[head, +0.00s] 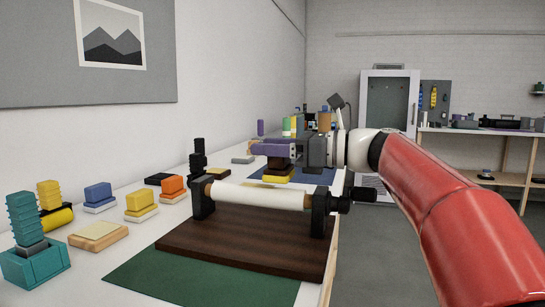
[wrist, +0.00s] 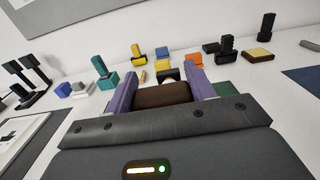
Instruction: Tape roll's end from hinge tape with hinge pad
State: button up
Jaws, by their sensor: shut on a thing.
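My gripper (head: 275,149) has purple fingers and hovers above the bench beyond the roll stand in the head view. In the wrist view my gripper (wrist: 160,92) is shut on a dark brown block (wrist: 162,95). In the head view the held block (head: 280,162) shows below the fingers, with a yellow part (head: 277,178) under it. I cannot tell whether this is the hinge pad. The white roll (head: 255,198) lies level between black posts on a dark wooden board (head: 235,248).
Blue (head: 99,195), yellow (head: 140,204) and orange (head: 173,188) blocks on pale bases stand along the wall side. A teal holder (head: 36,265) and a tan pad on wood (head: 98,235) are at the near left. A green mat (head: 190,285) is bare in front.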

jog(key=shift+r, duration=2.2)
